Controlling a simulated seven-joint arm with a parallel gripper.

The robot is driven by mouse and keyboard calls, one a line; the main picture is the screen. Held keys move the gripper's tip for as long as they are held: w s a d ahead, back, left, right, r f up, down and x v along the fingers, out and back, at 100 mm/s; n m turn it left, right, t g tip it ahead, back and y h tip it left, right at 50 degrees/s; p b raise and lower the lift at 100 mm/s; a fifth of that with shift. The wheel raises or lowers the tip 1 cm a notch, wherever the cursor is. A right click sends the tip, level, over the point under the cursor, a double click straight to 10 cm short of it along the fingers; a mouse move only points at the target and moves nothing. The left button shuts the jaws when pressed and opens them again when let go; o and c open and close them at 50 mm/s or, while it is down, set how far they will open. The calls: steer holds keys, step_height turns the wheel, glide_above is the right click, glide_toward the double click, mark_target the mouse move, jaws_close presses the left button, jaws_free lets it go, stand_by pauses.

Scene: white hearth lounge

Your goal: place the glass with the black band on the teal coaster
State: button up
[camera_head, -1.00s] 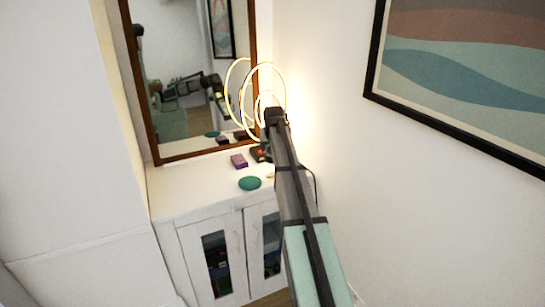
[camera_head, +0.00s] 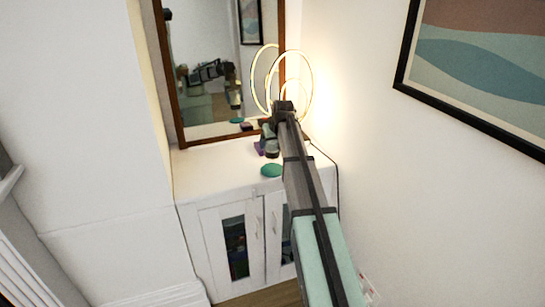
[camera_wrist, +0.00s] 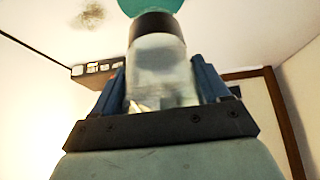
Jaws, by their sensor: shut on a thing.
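The teal coaster (camera_head: 271,170) lies on the white cabinet top, near its front edge. My gripper (camera_head: 270,131) is above the cabinet, just above and behind the coaster in the head view. It is shut on the glass with the black band (camera_wrist: 160,65), which shows between its two fingers (camera_wrist: 162,88) in the wrist view. The glass is clear, with the black band at the end away from my palm. A teal round shape (camera_wrist: 150,6), apparently the coaster, shows beyond that end, partly cut off. In the head view the glass (camera_head: 271,148) is small and partly hidden; its gap to the coaster is unclear.
A purple box (camera_head: 258,148) stands behind the coaster, close to the glass. A glowing ring lamp (camera_head: 308,85) stands at the back right, near my wrist. A brown-framed mirror (camera_head: 180,100) rises behind the cabinet (camera_head: 205,180). The cabinet top's left side is clear.

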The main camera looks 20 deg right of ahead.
mark_target(272, 154)
steer(key=shift+f, duration=2.85)
steer(key=shift+f, duration=0.1)
steer(key=o, duration=1.2)
steer(key=v, duration=1.2)
